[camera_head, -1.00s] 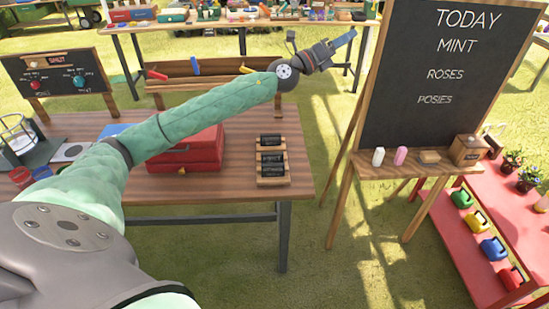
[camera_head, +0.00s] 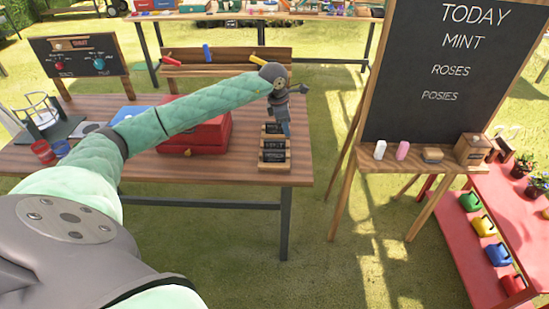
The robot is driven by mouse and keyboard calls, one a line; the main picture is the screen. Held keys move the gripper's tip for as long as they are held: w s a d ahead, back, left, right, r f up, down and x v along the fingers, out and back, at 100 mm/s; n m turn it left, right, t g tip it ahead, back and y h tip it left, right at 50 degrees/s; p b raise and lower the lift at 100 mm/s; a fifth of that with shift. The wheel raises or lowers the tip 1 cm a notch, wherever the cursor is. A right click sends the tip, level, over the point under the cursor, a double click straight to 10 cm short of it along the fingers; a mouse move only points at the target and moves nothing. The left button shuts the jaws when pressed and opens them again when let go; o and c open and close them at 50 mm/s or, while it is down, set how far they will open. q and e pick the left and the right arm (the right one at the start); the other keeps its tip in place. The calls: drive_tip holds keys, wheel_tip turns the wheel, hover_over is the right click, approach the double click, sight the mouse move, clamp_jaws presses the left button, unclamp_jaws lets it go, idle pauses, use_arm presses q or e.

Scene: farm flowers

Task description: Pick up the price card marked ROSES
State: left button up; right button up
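Small black price cards stand one behind another in a wooden holder (camera_head: 288,165) near the right end of the wooden table. The front card (camera_head: 273,156) and middle card (camera_head: 272,144) show clearly; the back card (camera_head: 272,128) is partly covered by my gripper. The lettering on them is too small to read, so I cannot tell which says ROSES. My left gripper (camera_head: 284,130) points down over the right part of the back card. I cannot tell whether it touches a card or how far its fingers are apart. My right gripper is out of view.
A red box (camera_head: 200,135) lies left of the holder, under my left forearm. A tall chalkboard (camera_head: 432,80) listing MINT, ROSES and POSIES stands to the right on an easel. A low wooden rack (camera_head: 225,68) is at the table's back. Grass separates table and easel.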

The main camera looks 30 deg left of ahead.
sight(274, 150)
use_arm(q)
drive_tip(key=s+a, duration=0.1)
drive_tip(key=s+a+g+y, duration=0.1)
drive_tip(key=s+g, duration=0.1)
drive_tip(key=shift+s+a+f+m+y, duration=0.3)
drive_tip(key=shift+s+a+f+m, duration=0.05)
drive_tip(key=shift+a+m, duration=0.05)
drive_tip(key=shift+f+p, duration=0.6)
drive_tip(key=shift+f, duration=0.65)
drive_tip(key=f+p, duration=0.3)
drive_tip(key=f, duration=0.1)
drive_tip(key=shift+s+d+f, duration=0.1)
drive_tip(key=shift+s+d, duration=0.05)
drive_tip(key=shift+d, duration=0.2)
drive_tip(key=shift+f, duration=0.5)
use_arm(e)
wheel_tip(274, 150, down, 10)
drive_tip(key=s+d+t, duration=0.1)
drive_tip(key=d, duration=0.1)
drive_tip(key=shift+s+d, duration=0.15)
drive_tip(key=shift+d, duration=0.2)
use_arm(q)
clamp_jaws()
